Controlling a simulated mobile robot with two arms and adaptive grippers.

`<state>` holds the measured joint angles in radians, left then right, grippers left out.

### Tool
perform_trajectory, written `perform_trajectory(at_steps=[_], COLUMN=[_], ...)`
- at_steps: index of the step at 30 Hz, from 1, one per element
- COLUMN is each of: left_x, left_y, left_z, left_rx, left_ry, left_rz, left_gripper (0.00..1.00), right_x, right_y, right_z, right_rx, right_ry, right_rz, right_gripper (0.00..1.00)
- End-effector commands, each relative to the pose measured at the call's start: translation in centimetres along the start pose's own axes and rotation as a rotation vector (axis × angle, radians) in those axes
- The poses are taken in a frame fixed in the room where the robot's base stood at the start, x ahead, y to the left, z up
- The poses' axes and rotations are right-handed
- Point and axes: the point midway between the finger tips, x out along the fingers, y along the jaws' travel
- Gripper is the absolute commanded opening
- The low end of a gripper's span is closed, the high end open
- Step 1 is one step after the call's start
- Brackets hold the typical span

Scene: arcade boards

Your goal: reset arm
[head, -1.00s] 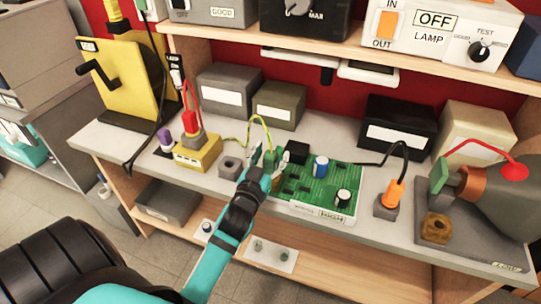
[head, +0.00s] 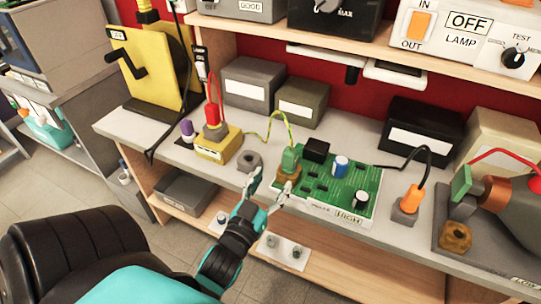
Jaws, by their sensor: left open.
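My left gripper (head: 267,190) is open and empty at the front edge of the grey bench (head: 140,128). Its fingers spread just in front of a green plug (head: 289,160) with a yellow-green wire. The plug sits at the left end of the green circuit board (head: 330,189), which carries a HIGH label. The gripper is apart from the plug. My left arm (head: 225,262) reaches in from the bottom of the view. My right gripper is not in view.
A yellow block with a red plug (head: 213,115) and a grey ring socket (head: 249,161) stand left of the board. An orange plug (head: 411,198) and a large lamp (head: 512,210) stand to the right. Several boxes line the back. A lower shelf (head: 330,262) lies beneath.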

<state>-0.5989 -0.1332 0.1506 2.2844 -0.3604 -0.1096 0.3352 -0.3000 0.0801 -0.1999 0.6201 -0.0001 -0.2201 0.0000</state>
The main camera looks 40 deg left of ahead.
Motion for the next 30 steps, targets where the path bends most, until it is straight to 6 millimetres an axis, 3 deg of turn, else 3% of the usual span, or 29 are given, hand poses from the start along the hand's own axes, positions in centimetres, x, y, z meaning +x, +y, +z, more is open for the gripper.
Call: perform_trajectory(at_steps=[14,17,20,23,26,30], left_x=[0.0,0.2,0.5,0.5,-0.3,-3.0], left_y=[0.0,0.2,1.1,2.6,4.2,6.2], left_z=[0.0,1.1,4.5,10.2,16.9,26.7], left_rx=[0.000,-0.001,-0.002,0.000,0.009,0.036], left_ry=[-0.001,-0.020,-0.084,-0.192,-0.321,-0.518], left_rz=[0.000,0.006,0.026,0.060,0.102,0.164], left_gripper=[0.59,0.59,0.59,0.59,0.59,0.59], right_x=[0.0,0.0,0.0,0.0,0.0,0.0], right_y=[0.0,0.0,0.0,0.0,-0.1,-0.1], right_z=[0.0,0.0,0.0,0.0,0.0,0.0], right_rx=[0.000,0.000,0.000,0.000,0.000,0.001], right_ry=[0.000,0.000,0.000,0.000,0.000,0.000], right_rz=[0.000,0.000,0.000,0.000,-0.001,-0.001], right_gripper=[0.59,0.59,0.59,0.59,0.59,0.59])
